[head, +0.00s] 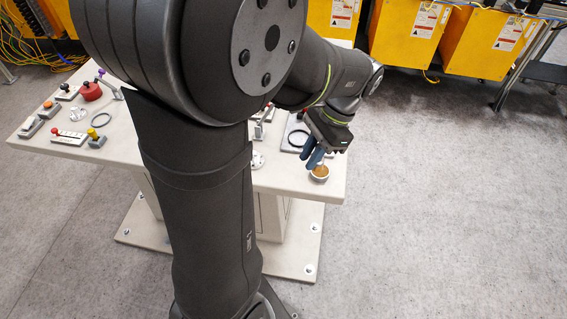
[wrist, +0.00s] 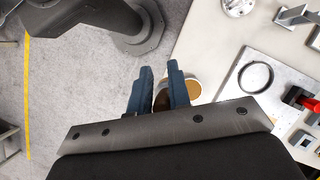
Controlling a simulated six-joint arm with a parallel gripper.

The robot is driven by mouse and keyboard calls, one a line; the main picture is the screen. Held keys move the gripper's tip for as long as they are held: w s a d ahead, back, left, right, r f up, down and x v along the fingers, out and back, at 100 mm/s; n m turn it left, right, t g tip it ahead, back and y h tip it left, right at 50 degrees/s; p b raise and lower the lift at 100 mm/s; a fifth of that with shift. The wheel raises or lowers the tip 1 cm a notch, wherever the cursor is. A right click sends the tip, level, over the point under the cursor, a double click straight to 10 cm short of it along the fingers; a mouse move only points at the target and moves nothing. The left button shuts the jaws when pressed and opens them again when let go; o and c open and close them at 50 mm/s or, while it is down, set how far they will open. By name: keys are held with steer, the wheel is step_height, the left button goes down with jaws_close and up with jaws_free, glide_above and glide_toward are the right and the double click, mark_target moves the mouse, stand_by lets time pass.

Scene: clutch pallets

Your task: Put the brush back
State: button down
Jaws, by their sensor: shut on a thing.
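My gripper (head: 314,159) is at the right front corner of the pale table, pointing down over a small white cup (head: 320,179) with tan-brown contents. In the wrist view, the two blue fingers of my gripper (wrist: 160,76) stand a small gap apart. A brown piece, which looks like part of the brush (wrist: 161,99), shows between them, so they are shut on it. Most of the brush is hidden by the fingers. The cup also shows in the wrist view (wrist: 200,91), partly behind the right finger. I cannot tell whether the brush touches the cup.
A grey plate with a black ring (wrist: 256,77) lies beside the cup, with a red-handled clamp (wrist: 301,98) on it. A round metal flange (wrist: 238,6) lies farther off. The table edge is close.

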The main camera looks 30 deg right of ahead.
steer(key=shift+w+a+f, duration=0.35)
steer(key=shift+w+f, duration=1.15)
steer(key=shift+f, duration=0.1)
steer(key=shift+w+a+f, duration=0.35)
steer(key=shift+w+f, duration=1.2)
steer(key=shift+f, duration=0.1)
steer(key=shift+w+a+f, duration=0.35)
steer(key=shift+w+f, duration=1.15)
steer(key=shift+f, duration=0.1)
steer(key=c, duration=1.3)
jaws_free()
steer(key=shift+f, duration=0.1)
steer(key=shift+c, duration=0.2)
steer(key=v, duration=1.2)
